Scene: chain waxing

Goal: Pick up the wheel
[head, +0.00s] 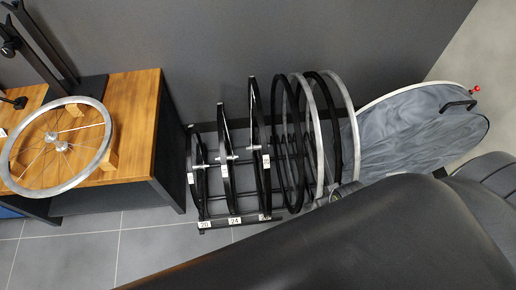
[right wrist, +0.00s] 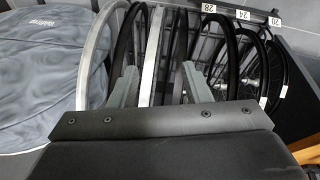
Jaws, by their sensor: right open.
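Several wheels and rims stand upright in a black floor rack (head: 234,222). Black wheels are on the left, and black and silver rims on the right. One silver rim (head: 315,135) also shows in the right wrist view (right wrist: 153,50). There it runs between the two spread fingers of my right gripper (right wrist: 160,76), which is open. I cannot tell whether a finger touches it. Another silver-rimmed wheel (head: 85,111) lies flat over the wooden bench. My right arm covers the lower right of the head view and hides the gripper there. My left gripper is not in view.
A grey fabric wheel bag (head: 415,135) leans at the rack's right, and it fills the left of the right wrist view (right wrist: 45,75). A wooden-topped bench (head: 137,100) stands left of the rack. A dark wall (head: 230,40) is behind. Tiled floor (head: 150,235) lies in front.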

